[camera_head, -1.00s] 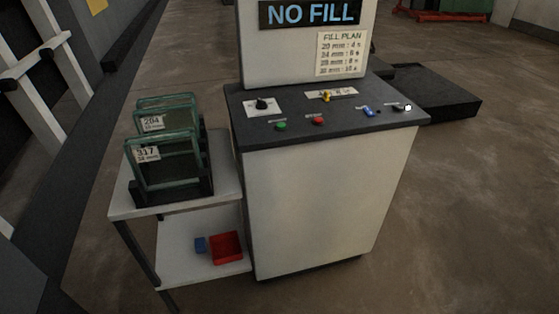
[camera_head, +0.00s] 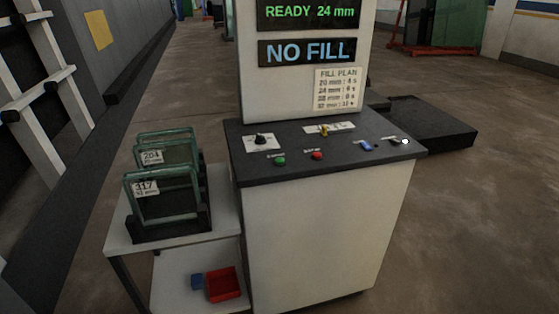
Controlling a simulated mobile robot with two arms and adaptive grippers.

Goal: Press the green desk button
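The green desk button (camera_head: 280,160) sits on the dark sloped top of the control desk (camera_head: 330,225), near its front left. A red button (camera_head: 317,155) is to its right. A black rotary knob (camera_head: 260,140) on a white plate is behind and to the left of the green button. Neither of my grippers shows in the head view.
A yellow switch (camera_head: 324,130), a blue switch (camera_head: 365,146) and a white knob (camera_head: 404,141) are also on the desk. Displays read "READY 24 mm" (camera_head: 310,13) and "NO FILL" (camera_head: 307,52). A cart (camera_head: 222,205) with glass panes (camera_head: 165,200) stands left. Floor in front is partly visible.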

